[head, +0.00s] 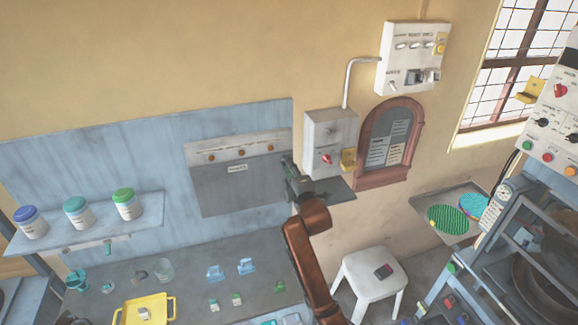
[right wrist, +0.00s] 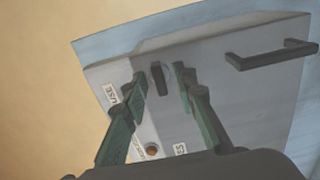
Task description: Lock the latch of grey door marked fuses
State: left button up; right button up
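The grey door (head: 215,188) is on a wide grey cabinet on the blue wall board, with a small label on it in the head view. A short dark latch (right wrist: 159,77) stands upright in that picture. My right gripper (right wrist: 161,82) is open, with one green-padded finger on each side of the latch; contact cannot be told. In the head view the right gripper (head: 287,164) is at the cabinet's right end and hides part of it. My left gripper is not in view.
A dark bar handle (right wrist: 272,55) sticks out from the pale face. A grey switch box (head: 343,130) with a red knob is close right of the gripper. A shelf with jars (head: 75,215) is at left. The bench below holds a yellow tray (head: 128,317).

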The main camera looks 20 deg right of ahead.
jog(key=shift+c, duration=0.2)
grip_shut()
jog(key=shift+m, duration=0.3)
jog(key=m+p, duration=0.2)
jog(key=shift+r+m, duration=0.1)
jog(key=shift+m, duration=0.2)
jog(key=m+p, duration=0.2)
jog(key=m, duration=0.1)
jog(key=shift+m, duration=0.3)
jog(key=m+p, duration=0.3)
jog(key=m, duration=0.2)
jog(key=shift+m, duration=0.3)
jog(key=m+p, duration=0.3)
jog(key=m, duration=0.2)
jog(key=shift+m, duration=0.4)
